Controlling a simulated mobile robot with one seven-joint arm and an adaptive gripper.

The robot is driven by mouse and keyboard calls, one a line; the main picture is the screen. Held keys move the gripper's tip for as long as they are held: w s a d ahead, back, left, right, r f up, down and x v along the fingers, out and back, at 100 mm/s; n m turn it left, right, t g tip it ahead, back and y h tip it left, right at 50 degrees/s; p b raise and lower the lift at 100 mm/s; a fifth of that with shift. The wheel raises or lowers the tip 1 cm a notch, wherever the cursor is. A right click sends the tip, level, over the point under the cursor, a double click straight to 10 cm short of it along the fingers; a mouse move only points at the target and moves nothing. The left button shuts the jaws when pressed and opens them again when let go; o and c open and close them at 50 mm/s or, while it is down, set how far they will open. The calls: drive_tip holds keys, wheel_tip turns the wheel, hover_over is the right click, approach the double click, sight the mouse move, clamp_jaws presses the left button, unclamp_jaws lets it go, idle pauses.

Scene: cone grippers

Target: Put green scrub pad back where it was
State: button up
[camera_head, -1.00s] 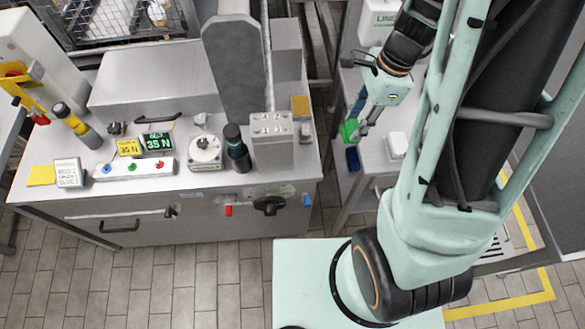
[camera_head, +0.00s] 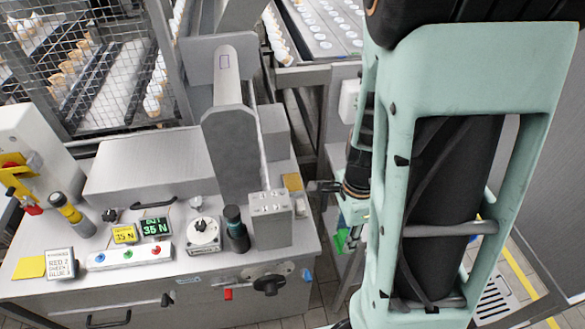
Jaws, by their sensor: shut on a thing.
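The green scrub pad (camera_head: 340,241) is a small bright green piece near the right end of the steel machine bench. My gripper (camera_head: 346,236) is shut on it. Most of my gripper and wrist is hidden behind my own pale green arm link, so only the left side of the hand and part of the pad show. The pad is held beside the bench's right edge, apart from the bench top. I cannot tell its exact height over the side table.
The steel bench (camera_head: 140,270) carries a grey block (camera_head: 270,219), a round dial (camera_head: 204,235), a dark-topped cylinder (camera_head: 236,228), two number displays and a yellow pad (camera_head: 29,268). A small tan-yellow block (camera_head: 293,182) sits near its right edge. A wire cage and conveyor stand behind.

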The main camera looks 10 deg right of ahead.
sight(300, 208)
drive_tip(key=w+a+f, duration=0.2)
drive_tip(key=w, duration=0.1)
drive_tip(key=w+a+f+b, duration=0.1)
drive_tip(key=w+a+f, duration=0.1)
drive_tip(key=w+f, duration=0.1)
drive_tip(key=w+a+f+b, duration=0.1)
drive_tip(key=w+a+f, duration=0.1)
drive_tip(key=w+f, duration=0.1)
drive_tip(key=shift+w+f, duration=0.2)
drive_tip(key=shift+w, duration=0.2)
drive_tip(key=shift+w+a+f, duration=0.1)
drive_tip(key=shift+w+f, duration=0.15)
drive_tip(key=shift+f, duration=0.2)
drive_tip(key=shift+f+b, duration=0.3)
drive_tip(key=shift+f, duration=1.1)
drive_tip(key=shift+f, duration=0.1)
drive_tip(key=shift+f, duration=0.15)
drive_tip(key=o, duration=1)
